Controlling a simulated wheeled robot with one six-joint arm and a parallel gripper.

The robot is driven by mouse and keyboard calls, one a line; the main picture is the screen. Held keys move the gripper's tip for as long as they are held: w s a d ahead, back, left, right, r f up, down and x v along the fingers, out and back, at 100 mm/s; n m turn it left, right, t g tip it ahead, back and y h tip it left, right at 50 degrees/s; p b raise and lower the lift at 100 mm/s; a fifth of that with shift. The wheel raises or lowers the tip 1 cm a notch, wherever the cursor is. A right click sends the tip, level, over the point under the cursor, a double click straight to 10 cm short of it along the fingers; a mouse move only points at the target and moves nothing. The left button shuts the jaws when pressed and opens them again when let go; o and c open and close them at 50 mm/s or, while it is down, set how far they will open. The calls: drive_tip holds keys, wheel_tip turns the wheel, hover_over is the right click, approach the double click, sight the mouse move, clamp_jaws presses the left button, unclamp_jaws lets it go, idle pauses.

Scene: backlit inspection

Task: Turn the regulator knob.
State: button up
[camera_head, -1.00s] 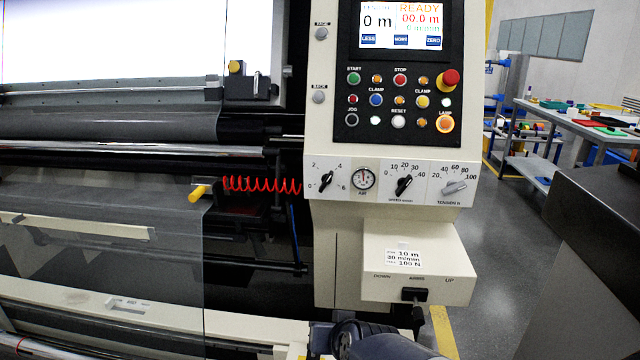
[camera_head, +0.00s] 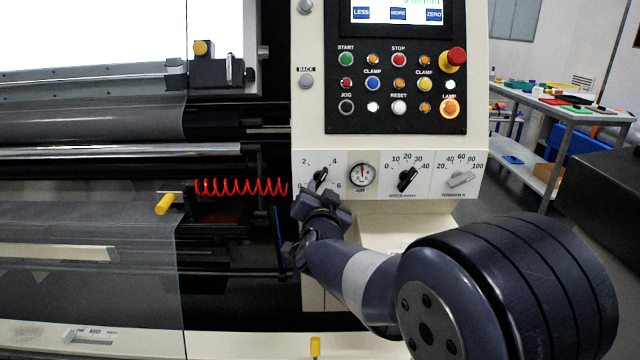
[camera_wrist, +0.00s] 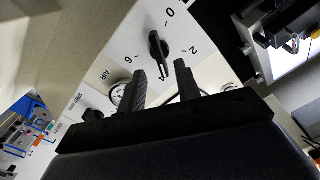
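The regulator knob (camera_head: 321,176) is a black pointer knob on a white 0-2-4-6 dial, left of the round AIR gauge (camera_head: 362,175). In the wrist view the knob (camera_wrist: 158,50) points towards the 4. My gripper (camera_head: 318,203) is just below and in front of the knob in the head view. In the wrist view my gripper (camera_wrist: 160,70) is open, its two black fingers apart with nothing between them. The knob stands ahead of the gap between the fingertips; I cannot tell whether they touch it. The gauge (camera_wrist: 118,93) is partly hidden behind the left finger.
The speed knob (camera_head: 407,179) and tension knob (camera_head: 460,180) sit right of the gauge. Buttons and a red mushroom button (camera_head: 453,58) are above. A red coiled hose (camera_head: 240,187) and a yellow-handled part (camera_head: 165,204) are at left.

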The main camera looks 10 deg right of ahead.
sight(320, 183)
drive_tip(key=shift+w+d, duration=0.25)
drive_tip(key=shift+w, duration=1.05)
drive_tip(key=shift+w+d, duration=0.25)
drive_tip(key=shift+w, duration=1)
drive_tip(key=shift+c, duration=0.3)
clamp_jaws()
